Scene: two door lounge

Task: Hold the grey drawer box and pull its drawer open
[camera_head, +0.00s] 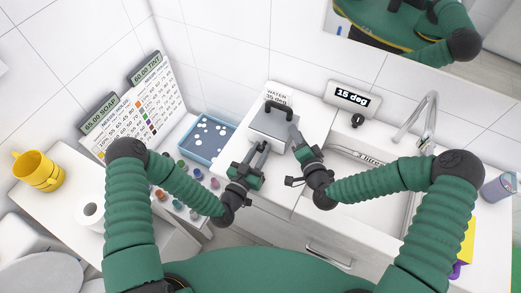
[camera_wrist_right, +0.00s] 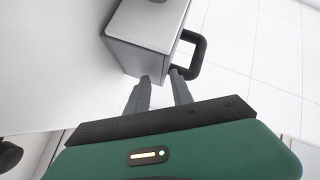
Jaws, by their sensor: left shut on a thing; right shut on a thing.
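The grey drawer box (camera_head: 274,124) stands on the white counter, with a black handle (camera_head: 279,101) at its far end. My right gripper (camera_head: 295,132) is at the box's right side, shut on the handle. The right wrist view shows the fingertips (camera_wrist_right: 161,77) at the near end of the black handle (camera_wrist_right: 202,48), close beside the box's edge (camera_wrist_right: 140,52). My left gripper (camera_head: 262,150) is shut at the box's near side, on the drawer's pull; its fingers hide the pull. I cannot tell how far the drawer is out.
A blue tray (camera_head: 190,145) with white discs lies to the left, near several small coloured pots (camera_head: 195,174). The sink (camera_head: 375,175) and tap (camera_head: 430,120) are to the right. A "15 deg" display (camera_head: 352,97) is behind. A yellow mug (camera_head: 38,172) stands far left.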

